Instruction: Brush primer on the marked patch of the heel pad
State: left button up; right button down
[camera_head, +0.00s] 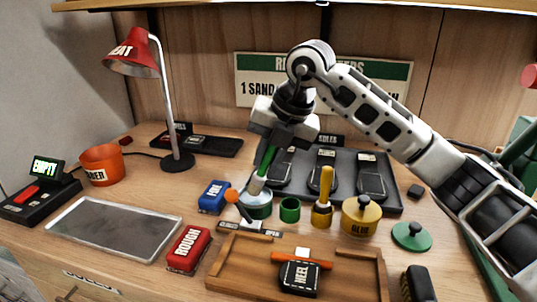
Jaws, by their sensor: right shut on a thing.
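My right gripper (274,146) is shut on a green-handled brush (266,160), which tilts with its lower end down. The brush's lower end is at the mouth of a dark green pot (259,211); I cannot tell how deep it sits in it. The black heel pad (299,279), marked HEEL, lies in a wooden tray (234,270) at the front. An orange bar (301,258) crosses its upper end, beside a small white piece (302,252). My left gripper is not in view.
A green cup (289,210), a yellow-handled brush in its holder (322,215) and a yellow GLUE pot (361,217) stand right of the green pot. Blue (213,196) and red ROUGH (188,249) blocks lie left. A lamp (160,100) stands behind. A grey tray (115,229) lies front left.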

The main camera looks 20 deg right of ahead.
jog(key=shift+f+b, duration=0.3)
jog(key=shift+f, duration=0.15)
dwell(0.7)
jog(key=shift+f, duration=0.2)
dwell(1.0)
jog(key=shift+r+p, duration=2.7)
jog(key=shift+r, duration=0.9)
jog(key=shift+f, duration=0.1)
